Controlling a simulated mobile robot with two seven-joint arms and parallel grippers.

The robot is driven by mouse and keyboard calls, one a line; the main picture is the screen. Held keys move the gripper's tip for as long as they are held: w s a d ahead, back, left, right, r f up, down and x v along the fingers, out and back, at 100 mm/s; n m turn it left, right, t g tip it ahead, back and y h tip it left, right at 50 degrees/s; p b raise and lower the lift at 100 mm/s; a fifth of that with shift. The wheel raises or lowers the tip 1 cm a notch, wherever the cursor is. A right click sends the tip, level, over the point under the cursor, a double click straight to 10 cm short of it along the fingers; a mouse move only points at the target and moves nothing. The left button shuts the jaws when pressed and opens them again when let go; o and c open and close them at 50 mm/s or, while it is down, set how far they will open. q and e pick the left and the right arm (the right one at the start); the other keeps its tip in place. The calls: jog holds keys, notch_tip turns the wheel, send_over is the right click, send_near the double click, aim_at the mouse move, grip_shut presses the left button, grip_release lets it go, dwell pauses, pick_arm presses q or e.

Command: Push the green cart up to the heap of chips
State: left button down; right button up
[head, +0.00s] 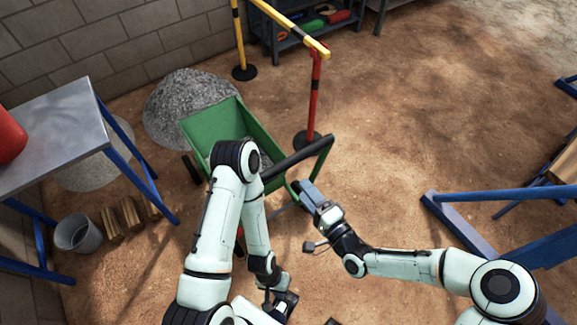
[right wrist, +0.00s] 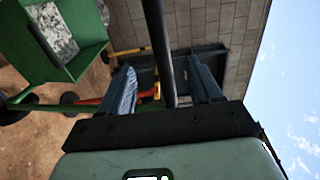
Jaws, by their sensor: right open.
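The green cart (head: 215,122) stands on the dirt floor, with its far end close to the grey heap of chips (head: 178,98). I cannot tell whether they touch. In the right wrist view the cart (right wrist: 78,65) is at the upper left, with speckled grey material in its tub. My right gripper (head: 304,193) is open at the cart's black handle (head: 305,155). In the right wrist view the handle bar (right wrist: 158,45) runs between the two spread fingers (right wrist: 163,90). My left gripper (head: 283,297) is low in the head view, away from the handle; its fingers are unclear.
A red-and-yellow barrier (head: 314,95) stands right of the cart. A grey table with blue legs (head: 60,135) is at the left, with a bucket (head: 76,234) and wooden blocks below. A blue frame (head: 465,225) is at the right. Open dirt lies beyond the barrier.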

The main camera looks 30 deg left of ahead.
aim_at(284, 165)
jog(key=b+x, duration=0.2)
jog(key=x, duration=0.8)
jog(key=shift+w+a, duration=0.1)
jog(key=shift+a, duration=0.1)
jog(key=shift+w+a+b, duration=0.25)
jog(key=shift+a+b, duration=0.1)
jog(key=shift+a, duration=0.05)
grip_shut()
jog(key=shift+f, duration=0.1)
dwell(0.5)
